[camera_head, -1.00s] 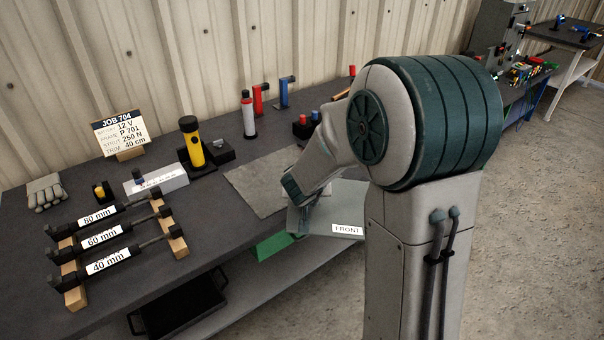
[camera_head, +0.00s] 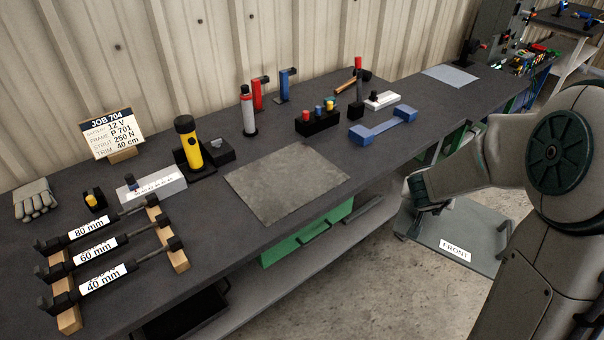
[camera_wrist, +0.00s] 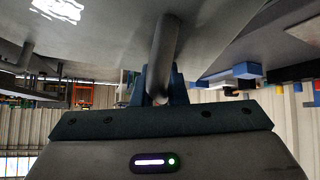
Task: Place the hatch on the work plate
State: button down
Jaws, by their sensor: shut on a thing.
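The hatch is a flat grey panel (camera_head: 480,229) with a white FRONT label, in the head view at the right. It hangs off the bench's front edge, over the floor side. My gripper (camera_head: 424,207) is at its left end; the fingers are mostly hidden there. In the wrist view, the blue fingers (camera_wrist: 163,88) are shut on a round grey bar (camera_wrist: 164,50) on the hatch's face, and the panel (camera_wrist: 105,38) fills the top. The work plate looks to be the bare grey sheet (camera_head: 287,181) flat on the bench, well left of the hatch.
Behind the plate stand a yellow torch (camera_head: 188,144), a grey-and-red cylinder (camera_head: 248,112) and a block of coloured pegs (camera_head: 318,120). Labelled struts (camera_head: 100,229) rest on wooden racks at the left.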

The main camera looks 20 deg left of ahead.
aim_at(285, 176)
jog(key=i, duration=0.95)
jog(key=u, duration=1.75)
